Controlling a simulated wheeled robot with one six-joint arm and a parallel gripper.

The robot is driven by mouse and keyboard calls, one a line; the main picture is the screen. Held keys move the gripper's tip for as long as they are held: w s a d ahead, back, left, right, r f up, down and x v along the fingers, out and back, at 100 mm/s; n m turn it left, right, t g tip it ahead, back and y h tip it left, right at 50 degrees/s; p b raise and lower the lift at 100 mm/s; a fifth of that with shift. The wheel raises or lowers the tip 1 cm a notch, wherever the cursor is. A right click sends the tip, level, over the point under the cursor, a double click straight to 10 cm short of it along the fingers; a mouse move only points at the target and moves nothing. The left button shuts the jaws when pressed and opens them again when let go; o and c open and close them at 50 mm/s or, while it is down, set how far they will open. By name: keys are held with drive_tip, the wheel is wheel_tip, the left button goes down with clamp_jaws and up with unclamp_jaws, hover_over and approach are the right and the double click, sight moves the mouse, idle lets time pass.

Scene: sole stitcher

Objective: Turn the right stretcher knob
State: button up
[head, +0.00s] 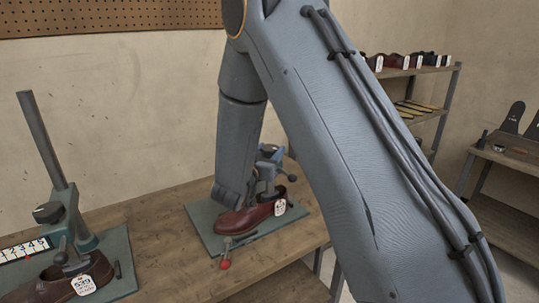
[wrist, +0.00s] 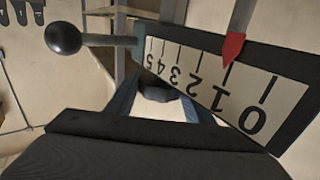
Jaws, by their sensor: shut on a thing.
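The right stretcher (head: 269,160) stands behind a dark red shoe (head: 245,217) with a white tag (head: 280,207), on a green base plate (head: 207,226). My arm comes down over it from above and hides much of it. My gripper (head: 254,178) is at the stretcher, shut; its fingertips and the right knob between them are hidden or too small to make out. The wrist view shows a white number scale (wrist: 185,88), upside down, with a red pointer (wrist: 233,47) close to the 1. A black ball on a bar (wrist: 62,38) sits left of the scale.
The left stretcher (head: 66,220), with its black knob (head: 47,212) and a brown shoe (head: 45,283), stands at the left on the wooden workbench (head: 160,217). A red ball-ended lever (head: 225,264) sticks out in front. Shelves (head: 436,75) with shoes stand at the right.

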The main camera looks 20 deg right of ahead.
sight(263, 153)
drive_tip(key=m+g+h+b, duration=0.1)
drive_tip(key=m+g+h, duration=0.3)
drive_tip(key=g, duration=0.1)
drive_tip(key=shift+w+a+h+b, duration=0.1)
drive_tip(key=shift+h+b, duration=0.2)
drive_tip(key=shift+m+g+h, duration=0.4)
drive_tip(key=shift+m+g, duration=0.3)
drive_tip(key=shift+g, duration=0.1)
drive_tip(key=o, duration=1)
drive_tip(key=shift+o, duration=0.2)
drive_tip(key=shift+b+v, duration=1.25)
drive_tip(key=shift+v, duration=2.65)
